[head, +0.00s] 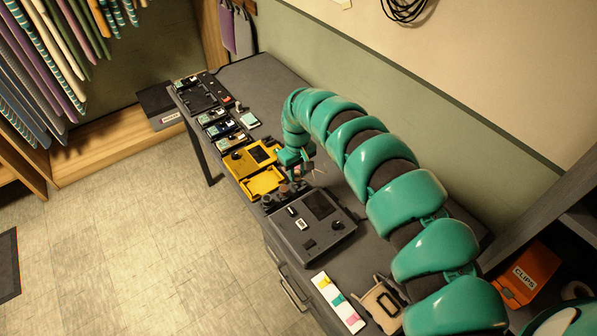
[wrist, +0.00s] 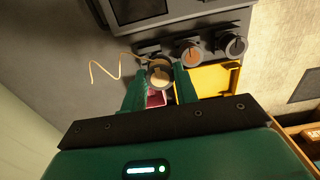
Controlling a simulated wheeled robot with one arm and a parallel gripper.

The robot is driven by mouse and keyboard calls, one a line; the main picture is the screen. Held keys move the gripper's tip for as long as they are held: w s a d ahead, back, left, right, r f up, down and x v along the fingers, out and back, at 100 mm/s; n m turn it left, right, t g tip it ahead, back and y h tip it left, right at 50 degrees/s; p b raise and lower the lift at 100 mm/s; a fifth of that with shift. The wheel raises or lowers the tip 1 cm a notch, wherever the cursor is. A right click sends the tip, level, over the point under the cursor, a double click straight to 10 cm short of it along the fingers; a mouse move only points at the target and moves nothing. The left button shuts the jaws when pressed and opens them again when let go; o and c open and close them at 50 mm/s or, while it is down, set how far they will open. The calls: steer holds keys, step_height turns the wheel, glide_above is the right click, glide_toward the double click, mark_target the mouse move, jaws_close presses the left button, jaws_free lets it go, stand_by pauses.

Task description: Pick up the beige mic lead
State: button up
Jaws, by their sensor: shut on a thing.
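The beige mic lead (wrist: 160,72) has a round beige end and a thin beige wire that bends out to the left in the wrist view. My gripper (wrist: 160,78) has its two green fingers on either side of the round end and is shut on it. A pink part (wrist: 156,98) shows between the fingers, below the round end. In the head view my gripper (head: 302,170) is over the desk, beside the yellow case (head: 240,164), and a bit of thin wire (head: 320,172) shows near it. The fingertip contact is too small to see there.
Capped dark cylinders (wrist: 191,53) stand close by the gripper, beside a grey device (head: 325,232) with a dark screen. Small units and a tray line the desk's far end. The wall runs behind.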

mark_target(301, 172)
steer(key=s+a+r+p, duration=0.6)
steer(key=s+r+p, duration=0.1)
steer(key=s, duration=0.3)
steer(key=shift+a+r+p, duration=0.3)
steer(key=shift+r+p, duration=0.1)
steer(key=shift+p, duration=0.35)
steer(key=shift+s, duration=0.1)
steer(key=w+d+f+b, duration=0.2)
steer(key=w+f+b, duration=0.1)
steer(key=b, duration=0.3)
steer(key=w+d+f+b, duration=0.2)
steer(key=w+f+b, duration=0.1)
steer(key=b, duration=0.3)
steer(key=w+d+f+b, duration=0.2)
steer(key=w+f+b, duration=0.2)
steer(key=b, duration=0.2)
steer(key=shift+w+d+f, duration=0.1)
steer(key=shift+w+d, duration=0.25)
steer(key=shift+d, duration=0.05)
steer(key=shift+w+d+f+b, duration=0.2)
steer(key=shift+w+b, duration=0.2)
steer(key=shift+b, duration=0.45)
steer(key=shift+w+d, duration=0.15)
steer(key=shift+d, duration=0.1)
